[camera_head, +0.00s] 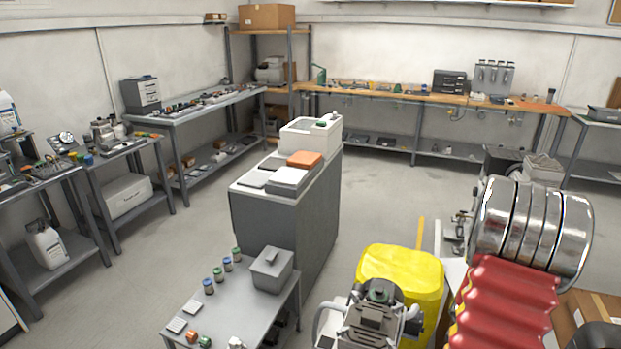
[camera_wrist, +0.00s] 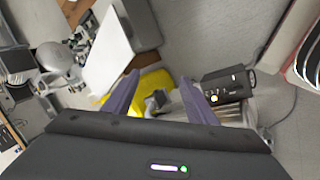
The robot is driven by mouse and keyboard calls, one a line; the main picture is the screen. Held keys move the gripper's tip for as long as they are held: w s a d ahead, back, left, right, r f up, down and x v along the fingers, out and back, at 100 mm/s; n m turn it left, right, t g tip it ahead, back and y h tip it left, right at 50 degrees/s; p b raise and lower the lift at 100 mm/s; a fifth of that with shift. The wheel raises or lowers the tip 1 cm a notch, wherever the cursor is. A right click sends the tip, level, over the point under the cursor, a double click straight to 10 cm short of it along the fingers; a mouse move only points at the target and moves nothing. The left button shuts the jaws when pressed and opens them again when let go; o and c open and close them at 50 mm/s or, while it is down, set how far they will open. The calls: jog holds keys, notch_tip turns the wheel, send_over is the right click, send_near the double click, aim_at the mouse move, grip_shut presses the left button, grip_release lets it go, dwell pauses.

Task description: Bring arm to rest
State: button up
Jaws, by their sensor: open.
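My gripper (camera_wrist: 159,77) shows in the wrist view, with its two dark purple-grey fingers spread apart. Nothing is held between them. Beyond the fingers, and partly hidden by them, is a yellow object (camera_wrist: 152,82) with a small grey part in front of it. A dark device (camera_wrist: 228,86) with small lights is just right of the right finger. I cannot make out my gripper in the head view. A yellow bin-like object (camera_head: 405,262) stands at the lower middle there, behind a grey and black machine (camera_head: 370,322).
In the head view, a metal cylinder (camera_head: 530,230) and red ribbed body (camera_head: 505,300) fill the lower right. A grey cabinet (camera_head: 300,215) stands in the middle, and a low table (camera_head: 235,307) with jars in front. Benches line the walls. Open floor (camera_head: 385,195) lies right of the cabinet.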

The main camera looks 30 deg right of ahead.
jog(key=w+a+r+m+g, duration=0.2)
jog(key=a+r+m, duration=0.2)
jog(key=a+r, duration=1)
jog(key=a+r+n+t+y, duration=0.1)
jog(key=a+r, duration=0.4)
jog(key=a, duration=0.7)
jog(key=a+r+n+t+y, duration=0.1)
jog(key=a+r, duration=0.5)
jog(key=a, duration=0.6)
jog(key=a+r+t+y, duration=0.3)
jog(key=a+r+t, duration=0.1)
jog(key=a, duration=0.8)
jog(key=shift+w+a+r+n+t, duration=0.3)
jog(key=shift+w+r+n, duration=0.1)
jog(key=shift+r, duration=0.25)
